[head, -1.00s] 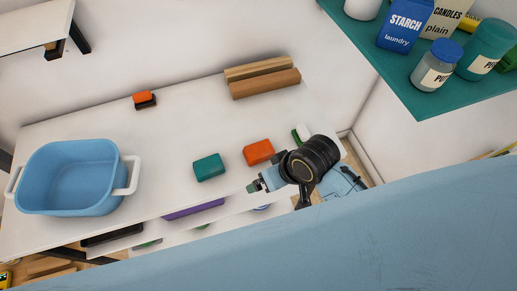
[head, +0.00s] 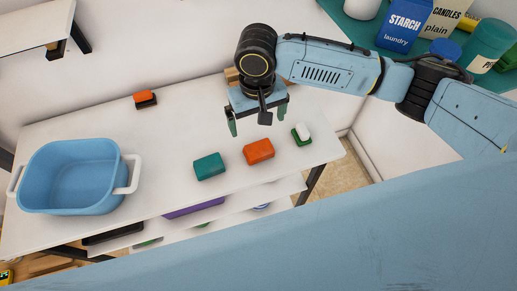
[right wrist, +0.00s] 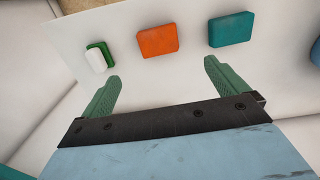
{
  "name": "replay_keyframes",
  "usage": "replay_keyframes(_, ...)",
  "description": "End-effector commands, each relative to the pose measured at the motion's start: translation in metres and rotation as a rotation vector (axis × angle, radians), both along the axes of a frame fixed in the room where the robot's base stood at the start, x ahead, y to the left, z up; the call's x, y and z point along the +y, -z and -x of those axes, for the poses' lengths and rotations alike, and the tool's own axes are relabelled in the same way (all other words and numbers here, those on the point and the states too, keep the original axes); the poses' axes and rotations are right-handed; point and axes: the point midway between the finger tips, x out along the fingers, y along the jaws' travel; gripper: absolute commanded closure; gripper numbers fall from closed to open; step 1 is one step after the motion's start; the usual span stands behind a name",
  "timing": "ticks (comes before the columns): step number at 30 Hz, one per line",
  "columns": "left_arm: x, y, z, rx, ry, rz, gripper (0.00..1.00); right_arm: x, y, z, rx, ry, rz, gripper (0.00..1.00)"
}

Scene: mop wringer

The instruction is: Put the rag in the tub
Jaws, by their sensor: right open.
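The blue tub (head: 45,200) with white handles stands on the left of the white table and looks empty inside. A teal block-like piece (head: 210,166) and an orange one (head: 258,151) lie on the table to its right; I cannot tell which, if either, is the rag. They also show in the right wrist view, teal (right wrist: 231,29) and orange (right wrist: 157,41). My right gripper (head: 259,120) is open and empty, pointing down above the table behind the orange piece. Its green fingers (right wrist: 162,76) are apart. My left gripper is not in view.
A green-and-white piece (head: 301,133) lies at the table's right end. A small orange-and-black block (head: 145,98) lies at the back. Wooden bars behind my gripper are partly hidden. A teal shelf with a starch box (head: 402,30) and jars is at upper right. The table's middle is clear.

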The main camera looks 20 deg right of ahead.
Motion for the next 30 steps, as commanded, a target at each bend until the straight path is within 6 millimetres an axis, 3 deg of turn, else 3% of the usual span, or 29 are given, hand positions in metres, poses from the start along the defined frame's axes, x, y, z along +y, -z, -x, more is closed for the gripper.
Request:
replay_keyframes(9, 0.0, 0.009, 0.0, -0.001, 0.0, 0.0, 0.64, -0.001, 0.06, 0.0, 0.002, 0.002, 0.002, 0.02)
replay_keyframes(17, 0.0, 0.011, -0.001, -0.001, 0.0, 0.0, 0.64, -0.001, 0.08, 0.001, 0.001, -0.001, 0.001, 0.02)
replay_keyframes(25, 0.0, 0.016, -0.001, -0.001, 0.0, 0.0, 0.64, -0.002, 0.119, 0.002, 0.001, -0.001, 0.001, 0.02)
replay_keyframes(30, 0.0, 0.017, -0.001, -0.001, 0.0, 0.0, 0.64, -0.002, 0.128, 0.002, -0.001, -0.002, 0.0, 0.02)
